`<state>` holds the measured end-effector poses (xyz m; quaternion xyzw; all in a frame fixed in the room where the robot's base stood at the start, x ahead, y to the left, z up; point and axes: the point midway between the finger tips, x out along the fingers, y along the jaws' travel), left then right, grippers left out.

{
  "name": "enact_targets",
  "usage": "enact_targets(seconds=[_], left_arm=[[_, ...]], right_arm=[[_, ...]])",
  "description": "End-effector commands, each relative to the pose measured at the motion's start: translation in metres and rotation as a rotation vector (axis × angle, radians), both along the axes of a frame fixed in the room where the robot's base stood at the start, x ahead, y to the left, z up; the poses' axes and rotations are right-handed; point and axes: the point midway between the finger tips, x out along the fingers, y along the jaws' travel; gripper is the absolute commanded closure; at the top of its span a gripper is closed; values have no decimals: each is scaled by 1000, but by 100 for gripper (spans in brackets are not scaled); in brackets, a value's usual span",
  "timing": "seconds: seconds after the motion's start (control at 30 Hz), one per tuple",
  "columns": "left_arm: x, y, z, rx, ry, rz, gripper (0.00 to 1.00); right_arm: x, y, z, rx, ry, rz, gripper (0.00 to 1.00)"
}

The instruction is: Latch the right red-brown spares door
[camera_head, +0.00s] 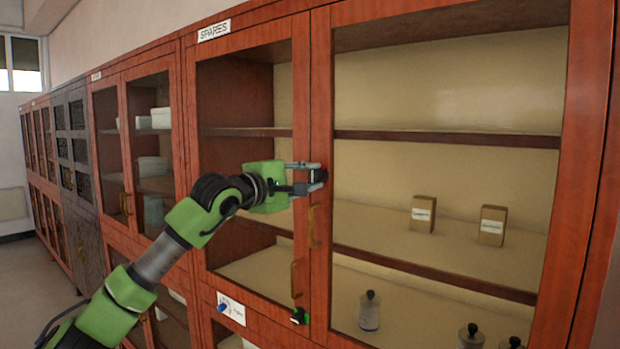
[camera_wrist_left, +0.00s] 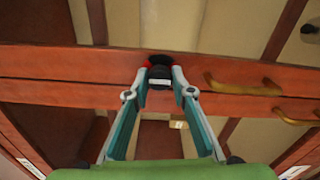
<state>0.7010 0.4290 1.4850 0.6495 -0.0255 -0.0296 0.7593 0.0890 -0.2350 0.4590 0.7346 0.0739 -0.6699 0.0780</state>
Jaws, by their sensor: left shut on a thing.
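The right red-brown spares door (camera_head: 575,150) has a large glass pane and looks shut, its left stile against the left spares door (camera_head: 244,48). A black latch knob (camera_wrist_left: 160,74) with red at its base sits on the right door's stile in the wrist view. My left gripper (camera_head: 320,174) reaches the stile above the brass handle (camera_head: 312,226). In the wrist view its two fingers (camera_wrist_left: 160,80) are closed on the knob from both sides. In the head view the gripper mostly hides the knob. My right gripper is not in view.
A SPARES label (camera_head: 214,30) is above the doors. A second black knob with green (camera_head: 300,316) is lower down, near another brass handle (camera_head: 296,279). Boxes (camera_head: 423,213) and bottles (camera_head: 369,311) stand on shelves behind the glass. More cabinets (camera_head: 72,150) run left beside open floor (camera_head: 35,290).

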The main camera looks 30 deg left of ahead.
Motion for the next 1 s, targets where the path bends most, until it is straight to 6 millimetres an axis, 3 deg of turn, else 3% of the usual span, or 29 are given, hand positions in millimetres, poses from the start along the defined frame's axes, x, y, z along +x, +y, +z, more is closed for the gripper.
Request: enact_targets(seconds=[0.47,0.5,0.57,1.0], left_arm=[[0,0,-1,15,1,0,99],[0,0,-1,15,1,0,72],[0,0,-1,15,1,0,61],[-6,1,-1,14,0,1,61]], right_arm=[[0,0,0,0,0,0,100],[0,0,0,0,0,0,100],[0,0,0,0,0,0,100],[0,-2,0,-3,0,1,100]])
